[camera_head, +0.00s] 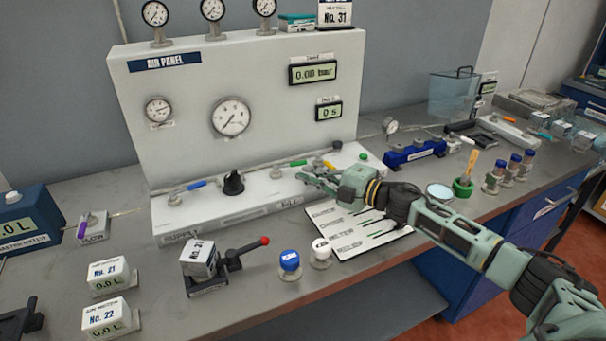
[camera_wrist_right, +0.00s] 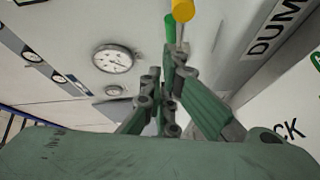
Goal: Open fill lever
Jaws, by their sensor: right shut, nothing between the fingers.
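The fill lever has a green handle (camera_head: 298,163) and sits on the pipe line of the air panel's sloping base, above the FILL label (camera_head: 290,202). The handle points right, roughly along the pipe. In the wrist view the green handle (camera_wrist_right: 170,27) shows just beyond the fingertips. My right gripper (camera_head: 305,178) is shut and empty, close in front of the green handle. In the wrist view its fingers (camera_wrist_right: 165,90) are together; whether they touch the lever I cannot tell. My left gripper is not in view.
A yellow-handled lever (camera_head: 328,165) is close right of the green one; it shows in the wrist view (camera_wrist_right: 183,10). A black knob (camera_head: 233,182) and blue-handled lever (camera_head: 197,185) are to the left. A red-tipped lever device (camera_head: 225,262) and two capped bottles stand in front.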

